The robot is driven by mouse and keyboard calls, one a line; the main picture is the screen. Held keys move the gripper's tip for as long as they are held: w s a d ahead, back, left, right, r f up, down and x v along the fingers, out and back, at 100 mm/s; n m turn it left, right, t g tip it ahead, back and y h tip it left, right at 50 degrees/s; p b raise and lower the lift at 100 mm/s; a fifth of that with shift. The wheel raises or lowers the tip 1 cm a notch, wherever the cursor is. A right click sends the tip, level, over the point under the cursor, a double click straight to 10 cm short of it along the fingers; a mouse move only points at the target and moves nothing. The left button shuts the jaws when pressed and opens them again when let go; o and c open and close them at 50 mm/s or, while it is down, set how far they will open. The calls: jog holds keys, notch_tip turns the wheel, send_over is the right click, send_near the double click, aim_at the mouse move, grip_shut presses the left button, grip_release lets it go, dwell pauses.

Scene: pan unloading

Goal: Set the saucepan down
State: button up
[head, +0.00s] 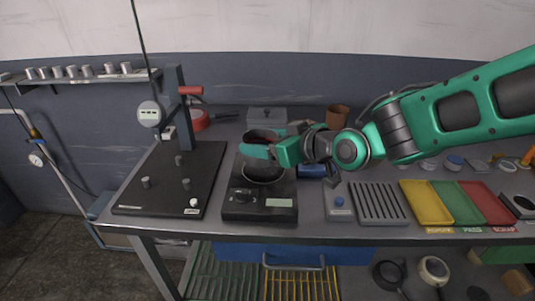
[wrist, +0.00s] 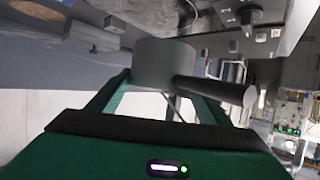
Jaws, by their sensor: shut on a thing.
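The saucepan (head: 263,172) is a dark grey pot over the black boxy unit with a knob and pale display (head: 258,206) in the head view. I cannot tell whether its base touches the unit. My gripper (head: 268,144) reaches in from the right, its green fingers at the pot's upper part, shut on it. In the wrist view the saucepan (wrist: 163,62) is a grey cylinder between the fingertips, and its round handle (wrist: 220,90) sticks out to the right across one finger. The fingers partly hide the rim and far side.
A black stand with a gauge and small pegs (head: 165,180) is on the left. A brown pot (head: 337,117) stands behind.

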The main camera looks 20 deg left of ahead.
jog(key=shift+w+f, duration=0.3)
jog(key=shift+w, duration=0.2)
jog(key=shift+w+f, duration=0.25)
jog(key=shift+w, duration=0.25)
jog(key=shift+f, duration=2)
jog(key=o, duration=1.5)
jog(key=v, duration=1.2)
